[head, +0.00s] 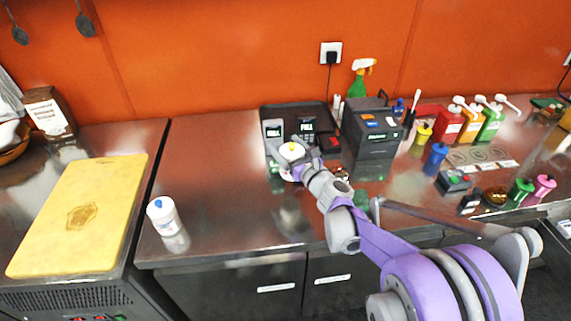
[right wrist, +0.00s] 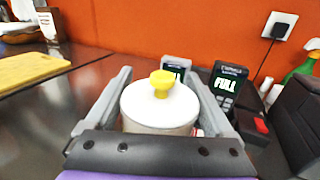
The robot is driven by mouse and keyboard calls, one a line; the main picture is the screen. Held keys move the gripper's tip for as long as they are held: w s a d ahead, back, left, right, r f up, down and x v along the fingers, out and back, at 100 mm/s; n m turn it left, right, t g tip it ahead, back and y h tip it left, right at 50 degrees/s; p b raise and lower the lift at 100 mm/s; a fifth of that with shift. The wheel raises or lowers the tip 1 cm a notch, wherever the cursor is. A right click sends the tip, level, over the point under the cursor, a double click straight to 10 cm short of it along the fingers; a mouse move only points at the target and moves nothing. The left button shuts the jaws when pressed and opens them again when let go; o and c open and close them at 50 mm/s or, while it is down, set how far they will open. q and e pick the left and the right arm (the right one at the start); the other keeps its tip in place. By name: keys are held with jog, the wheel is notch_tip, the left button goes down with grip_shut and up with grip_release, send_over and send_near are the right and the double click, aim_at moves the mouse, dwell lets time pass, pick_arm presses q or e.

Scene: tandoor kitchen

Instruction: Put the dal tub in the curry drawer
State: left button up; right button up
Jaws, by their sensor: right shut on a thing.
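A white tub with a yellow knob (head: 292,149) is at the back of the steel counter, in front of the black tray. I take it for the dal tub, though no label is readable. My right gripper (head: 291,158) is shut on it, with one finger on each side, as the right wrist view also shows for the tub (right wrist: 160,106). The tub is upright; its base is hidden, so I cannot tell whether it touches the counter. Two shut drawer fronts, left (head: 240,290) and right (head: 345,268), have white labels too small to read. My left gripper is not in view.
A white tub with a blue knob (head: 163,216) stands at the counter's left. A yellow cutting board (head: 85,215) lies further left. A black printer-like machine (head: 371,138) stands right of my gripper; sauce bottles (head: 470,124) are beyond it. The counter's left middle is clear.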

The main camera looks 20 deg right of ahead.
jog(key=shift+f+b, duration=0.35)
jog(key=shift+f, duration=3.1)
jog(key=shift+f, duration=0.25)
jog(key=o, duration=1.4)
jog(key=shift+r, duration=0.1)
